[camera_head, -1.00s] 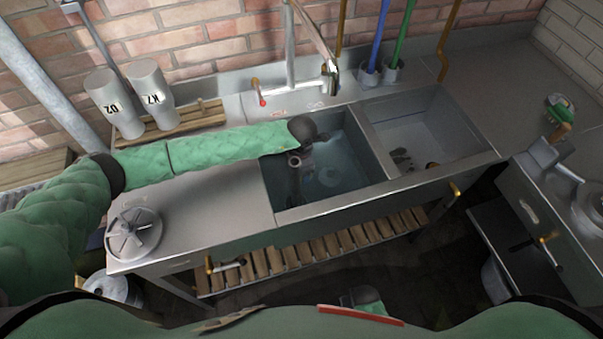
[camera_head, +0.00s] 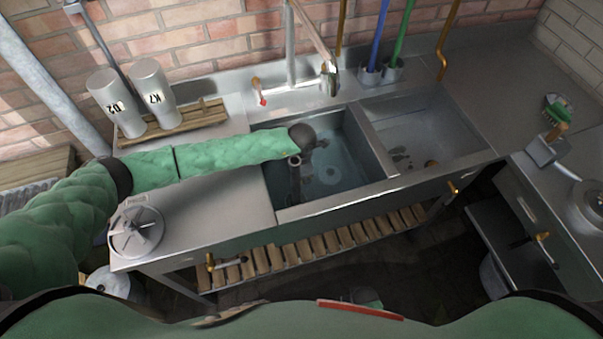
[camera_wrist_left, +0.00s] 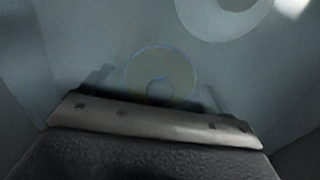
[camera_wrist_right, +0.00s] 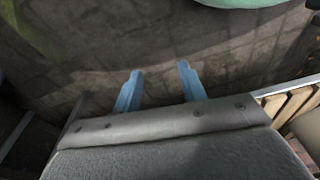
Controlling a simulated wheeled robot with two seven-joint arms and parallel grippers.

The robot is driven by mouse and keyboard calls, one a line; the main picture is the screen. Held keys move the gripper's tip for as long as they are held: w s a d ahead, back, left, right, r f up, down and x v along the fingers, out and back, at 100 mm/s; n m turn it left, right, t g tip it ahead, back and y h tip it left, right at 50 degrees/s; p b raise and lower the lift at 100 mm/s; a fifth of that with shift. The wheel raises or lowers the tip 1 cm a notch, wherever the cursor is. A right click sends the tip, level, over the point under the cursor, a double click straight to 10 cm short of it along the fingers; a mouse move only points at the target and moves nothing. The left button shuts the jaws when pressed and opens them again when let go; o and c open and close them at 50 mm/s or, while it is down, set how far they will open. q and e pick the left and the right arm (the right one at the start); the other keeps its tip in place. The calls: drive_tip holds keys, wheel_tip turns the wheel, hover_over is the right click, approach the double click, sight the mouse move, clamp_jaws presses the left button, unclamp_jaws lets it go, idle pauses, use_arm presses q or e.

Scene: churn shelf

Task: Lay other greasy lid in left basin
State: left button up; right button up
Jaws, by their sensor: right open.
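One round grey metal lid-like piece with a spoked top (camera_head: 137,229) lies on the counter's left end, outside the left basin. The left basin (camera_head: 268,188) holds clear water; a pale disc (camera_head: 331,175) shows under it. My left arm reaches over the counter, and my left gripper (camera_head: 296,190) points down into this basin. In the left wrist view its dim dark fingers (camera_wrist_left: 155,90) stand apart, with a faint ring (camera_wrist_left: 160,66) between and below them. A larger pale disc (camera_wrist_left: 222,18) lies at upper right. My right gripper (camera_wrist_right: 160,86) is open and empty above the floor.
The right basin (camera_head: 455,125) holds small brown items. Two grey canisters (camera_head: 155,85) stand on a wooden rack behind the counter. The tap (camera_head: 328,75) rises behind the left basin. A slatted shelf (camera_head: 310,241) runs below. Another round metal piece (camera_head: 592,198) sits at far right.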

use_arm(q)
drive_tip(key=shift+r, duration=0.15)
drive_tip(key=shift+r, duration=0.3)
wheel_tip(320, 180, up, 11)
drive_tip(key=b, duration=0.4)
drive_tip(key=shift+r, duration=0.2)
use_arm(e)
drive_tip(key=w+a+r, duration=0.1)
drive_tip(key=r, duration=0.6)
drive_tip(key=w+a+r, duration=0.1)
drive_tip(key=w+r, duration=0.1)
drive_tip(key=r, duration=0.5)
drive_tip(key=shift+a, duration=0.35)
use_arm(q)
drive_tip(key=shift+b, duration=0.3)
use_arm(e)
drive_tip(key=shift+w, duration=0.1)
